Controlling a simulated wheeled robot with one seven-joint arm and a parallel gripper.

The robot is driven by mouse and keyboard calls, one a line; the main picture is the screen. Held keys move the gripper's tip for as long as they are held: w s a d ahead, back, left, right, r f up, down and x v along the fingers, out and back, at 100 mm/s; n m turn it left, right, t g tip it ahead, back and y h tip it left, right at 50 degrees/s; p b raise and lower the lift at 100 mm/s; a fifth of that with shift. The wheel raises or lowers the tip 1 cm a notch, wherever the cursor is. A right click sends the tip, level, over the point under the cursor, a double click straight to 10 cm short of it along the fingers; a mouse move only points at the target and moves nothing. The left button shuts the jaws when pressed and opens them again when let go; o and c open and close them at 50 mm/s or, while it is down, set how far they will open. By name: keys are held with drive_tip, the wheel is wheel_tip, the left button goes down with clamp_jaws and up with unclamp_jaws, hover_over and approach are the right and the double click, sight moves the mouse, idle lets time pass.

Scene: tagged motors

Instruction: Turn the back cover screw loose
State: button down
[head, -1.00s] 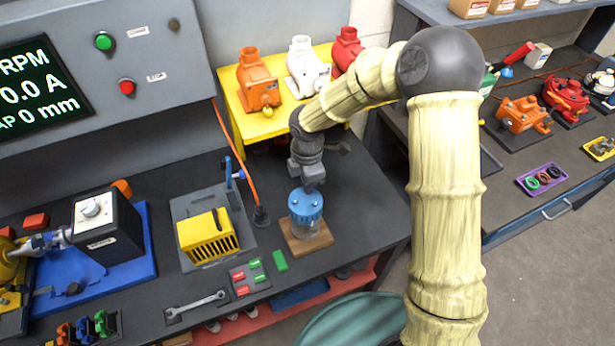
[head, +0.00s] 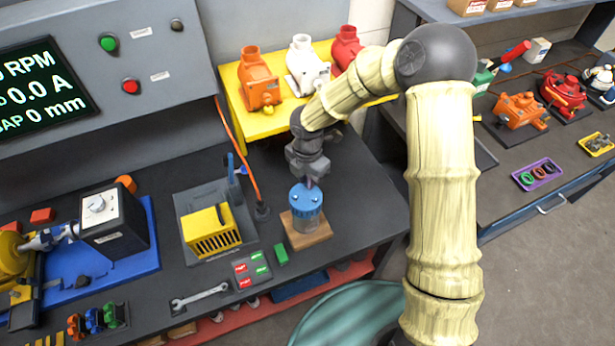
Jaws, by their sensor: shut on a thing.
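A small motor with a blue back cover (head: 306,198) and a clear, see-through body stands upright on a brown wooden block (head: 310,235) on the dark bench. Small light screw heads show on the cover's top. My gripper (head: 308,184) points down from above, with its tips at the far part of the cover's top. It is shut on a back cover screw, which the fingers mostly hide. I cannot tell how far the screw is turned.
A yellow ribbed box (head: 212,232) on a grey plate stands to the left, with a blue upright tool behind it. A wrench (head: 201,296) and red and green tags (head: 251,269) lie in front. Orange, white and red pumps stand on a yellow shelf (head: 268,124) behind.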

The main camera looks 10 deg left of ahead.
drive_tip(key=shift+s+f, duration=0.1)
drive_tip(key=shift+f, duration=0.1)
drive_tip(key=c, duration=1.4)
unclamp_jaws()
drive_tip(key=shift+r, duration=0.1)
wheel_tip(320, 180, up, 17)
drive_tip(key=b, duration=0.3)
drive_tip(key=shift+r, duration=0.2)
